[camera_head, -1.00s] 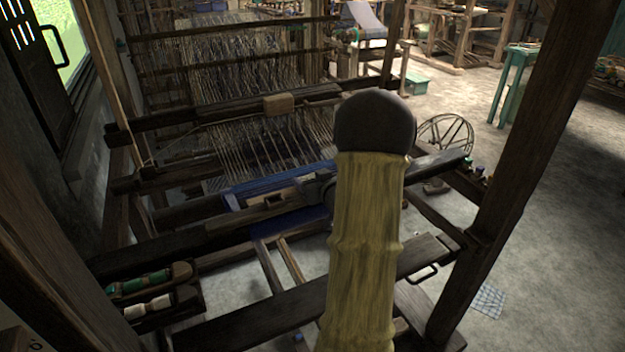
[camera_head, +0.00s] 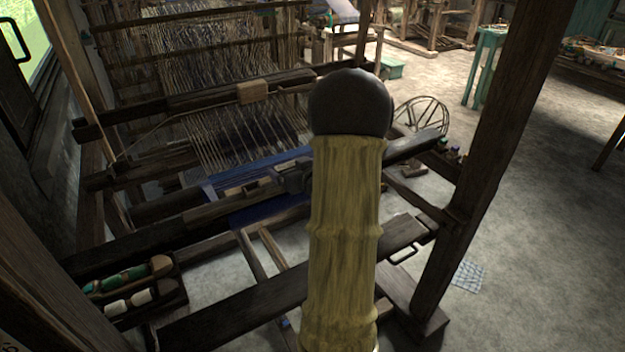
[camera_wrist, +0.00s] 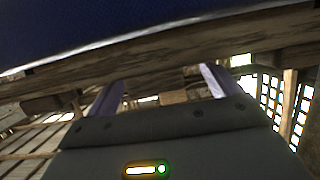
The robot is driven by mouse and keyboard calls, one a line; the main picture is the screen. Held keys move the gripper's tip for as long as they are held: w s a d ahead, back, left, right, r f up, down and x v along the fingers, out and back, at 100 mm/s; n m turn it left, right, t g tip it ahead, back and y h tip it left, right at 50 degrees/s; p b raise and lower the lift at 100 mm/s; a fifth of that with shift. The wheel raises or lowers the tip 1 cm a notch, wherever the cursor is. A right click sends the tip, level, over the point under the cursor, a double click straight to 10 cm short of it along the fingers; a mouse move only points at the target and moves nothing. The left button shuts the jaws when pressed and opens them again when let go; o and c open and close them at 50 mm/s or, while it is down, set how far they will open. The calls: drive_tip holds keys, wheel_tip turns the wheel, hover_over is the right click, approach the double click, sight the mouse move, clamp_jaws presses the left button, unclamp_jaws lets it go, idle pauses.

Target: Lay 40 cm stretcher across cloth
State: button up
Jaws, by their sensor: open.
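The blue cloth (camera_head: 262,215) lies on the loom in the head view, below the hanging warp threads. A narrow wooden strip (camera_head: 243,189), probably the stretcher, lies across it; its right part is hidden by my gripper. Blue cloth (camera_wrist: 90,22) fills the top of that view.
Dark loom beams cross in front and behind; a thick post (camera_head: 485,150) stands at the right. A tray of green and white bobbins (camera_head: 128,287) sits at lower left. A bench plank (camera_head: 260,305) crosses the foreground. Open floor lies to the right.

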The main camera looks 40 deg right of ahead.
drive_tip(key=v, duration=1.5)
drive_tip(key=shift+s+a, duration=0.2)
drive_tip(key=shift+s, duration=0.05)
